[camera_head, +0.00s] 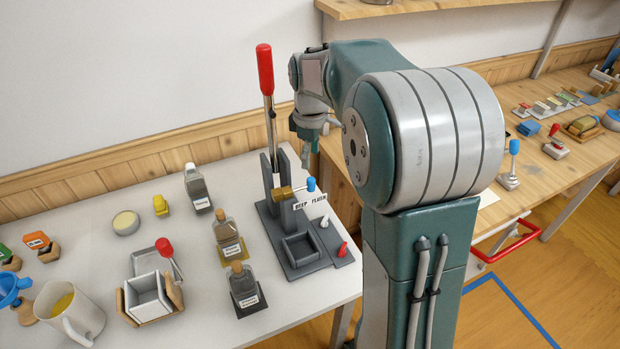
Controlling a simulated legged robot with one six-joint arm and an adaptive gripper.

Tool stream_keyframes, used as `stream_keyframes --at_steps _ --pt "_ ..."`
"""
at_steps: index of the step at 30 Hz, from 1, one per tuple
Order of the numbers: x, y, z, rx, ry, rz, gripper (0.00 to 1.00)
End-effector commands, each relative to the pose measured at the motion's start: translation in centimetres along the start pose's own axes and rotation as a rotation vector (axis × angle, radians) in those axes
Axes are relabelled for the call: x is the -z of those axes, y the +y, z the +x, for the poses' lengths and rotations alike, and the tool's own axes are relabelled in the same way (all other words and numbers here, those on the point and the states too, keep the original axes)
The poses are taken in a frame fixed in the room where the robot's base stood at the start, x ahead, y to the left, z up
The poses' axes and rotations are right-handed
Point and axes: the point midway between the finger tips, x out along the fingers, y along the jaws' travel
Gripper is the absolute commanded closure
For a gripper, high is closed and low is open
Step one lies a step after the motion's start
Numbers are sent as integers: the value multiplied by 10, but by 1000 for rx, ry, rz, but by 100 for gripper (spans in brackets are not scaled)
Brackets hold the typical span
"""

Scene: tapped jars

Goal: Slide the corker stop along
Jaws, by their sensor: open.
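The grey corker (289,232) stands at the right end of the white table, with its red-handled lever (265,70) raised upright. A blue knob (311,185), seemingly the corker stop, sits beside a brass cylinder (282,193). It stands above a white plate (311,199) marked DEEP on the left and FLUSH on the right. The knob appears near the middle of the plate, between the words. My gripper (314,148) points down above the knob, apart from it. It is open and appears empty; its fingertips are small and partly beside my arm.
Two corked bottles (229,237) (243,285) stand left of the corker, and a grey-capped bottle (197,190) is behind them. The corker's lever rises close to my gripper's left.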

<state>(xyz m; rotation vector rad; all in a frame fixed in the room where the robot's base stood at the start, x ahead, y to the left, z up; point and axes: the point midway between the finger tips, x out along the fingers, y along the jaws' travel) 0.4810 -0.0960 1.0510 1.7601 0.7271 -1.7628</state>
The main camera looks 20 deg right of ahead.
Motion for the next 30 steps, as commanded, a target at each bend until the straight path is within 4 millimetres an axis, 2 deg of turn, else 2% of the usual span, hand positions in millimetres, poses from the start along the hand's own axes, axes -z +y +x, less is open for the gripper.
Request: stream_keyframes --at_steps 6,12,18,25,26,27,30 --pt "-1 0 43 4 -2 1 35" --pt "-1 0 74 3 -1 1 35" --pt "0 1 86 0 1 1 35" --pt "0 1 87 0 1 1 35" --pt "0 1 86 0 1 1 44" --pt "0 1 86 0 1 1 62" --pt "0 1 86 0 1 1 100"
